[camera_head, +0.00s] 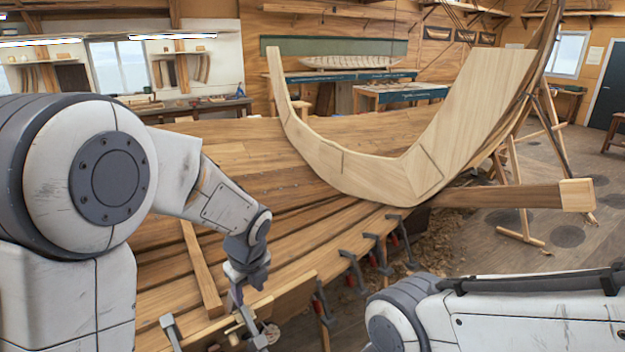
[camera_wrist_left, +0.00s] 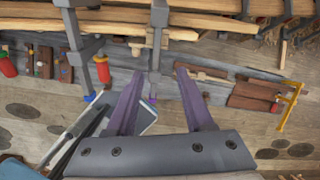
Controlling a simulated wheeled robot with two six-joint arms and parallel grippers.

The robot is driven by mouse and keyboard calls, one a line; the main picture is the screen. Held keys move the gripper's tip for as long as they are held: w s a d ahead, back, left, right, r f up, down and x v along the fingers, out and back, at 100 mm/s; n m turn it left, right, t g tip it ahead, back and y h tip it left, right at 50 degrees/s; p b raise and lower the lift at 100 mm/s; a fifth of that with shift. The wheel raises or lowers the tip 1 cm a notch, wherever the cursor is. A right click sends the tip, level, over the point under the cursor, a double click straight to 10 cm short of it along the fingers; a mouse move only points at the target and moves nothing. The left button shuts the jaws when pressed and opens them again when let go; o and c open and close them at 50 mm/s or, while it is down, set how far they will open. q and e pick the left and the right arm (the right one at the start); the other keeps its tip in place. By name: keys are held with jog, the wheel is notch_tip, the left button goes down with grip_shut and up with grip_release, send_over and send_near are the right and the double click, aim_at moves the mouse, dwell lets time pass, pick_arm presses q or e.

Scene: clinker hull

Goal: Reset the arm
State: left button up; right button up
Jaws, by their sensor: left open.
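My left arm (camera_head: 215,195) comes in from the left, bent down at the wrist. My left gripper (camera_head: 240,297) points down by the near edge of the hull planks (camera_head: 290,255). In the left wrist view its two purple fingers (camera_wrist_left: 157,72) are spread apart. A grey clamp bar (camera_wrist_left: 156,50) shows in line with the gap between them; I cannot tell how far it is from the fingers. My right arm (camera_head: 490,315) lies across the lower right, and its gripper is out of the picture.
Several grey clamps (camera_head: 352,272) line the plank edge, close to the left gripper. A curved wooden stem (camera_head: 335,165) rises over the hull. Tools lie below in the left wrist view, among them a yellow clamp (camera_wrist_left: 290,105). Open floor (camera_head: 480,245) shows at right.

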pick_arm(q)
jog(key=s+d+n+g+h+b, duration=0.1)
jog(key=s+d+n, duration=0.3)
jog(key=s+n, duration=0.2)
jog(key=s+d+f+n+g+h+b, duration=0.1)
jog(key=s+d+n, duration=0.3)
jog(key=s, duration=0.7)
jog(key=s+d+f+n+g+b, duration=0.1)
jog(key=s+d+n, duration=0.3)
jog(key=s+n, duration=0.4)
jog(key=shift+s+n+h+b, duration=0.3)
jog(key=shift+s+h+b, duration=0.1)
jog(key=shift+b, duration=0.2)
pick_arm(e)
notch_tip(320, 180, down, 5)
jog(key=shift+r, duration=0.15)
pick_arm(q)
jog(key=shift+d, duration=0.1)
